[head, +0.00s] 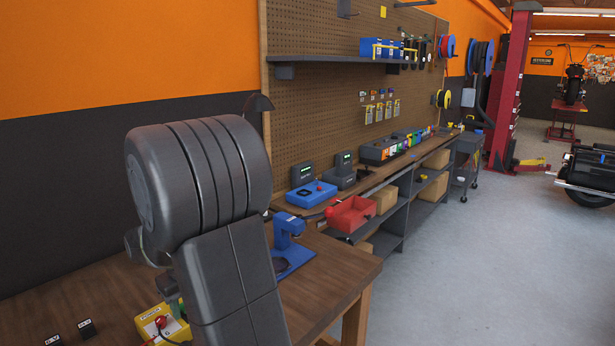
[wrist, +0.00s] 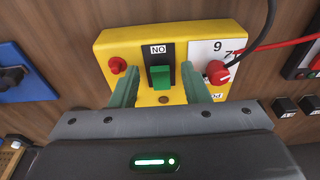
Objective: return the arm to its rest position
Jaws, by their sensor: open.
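My gripper (wrist: 162,80) is open in the wrist view, with its two green fingers apart. They point at a yellow box (wrist: 120,45) on the wooden bench. A green rocker or block (wrist: 163,76) in a dark housing, with a label reading "NO" above it, lies between the fingers with a gap on each side. I cannot tell whether the fingertips touch the box. In the head view my dark grey arm (head: 200,175) is bent over the bench and hides most of the gripper. The yellow box (head: 146,326) shows at its lower left.
The box carries a red button (wrist: 117,65) and a red plug (wrist: 217,72) with a dark cable. A blue stand (head: 290,235) is right of my arm on the wooden bench (head: 335,265). A red bin (head: 350,214) lies beyond. Grey floor (head: 470,270) at right is clear.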

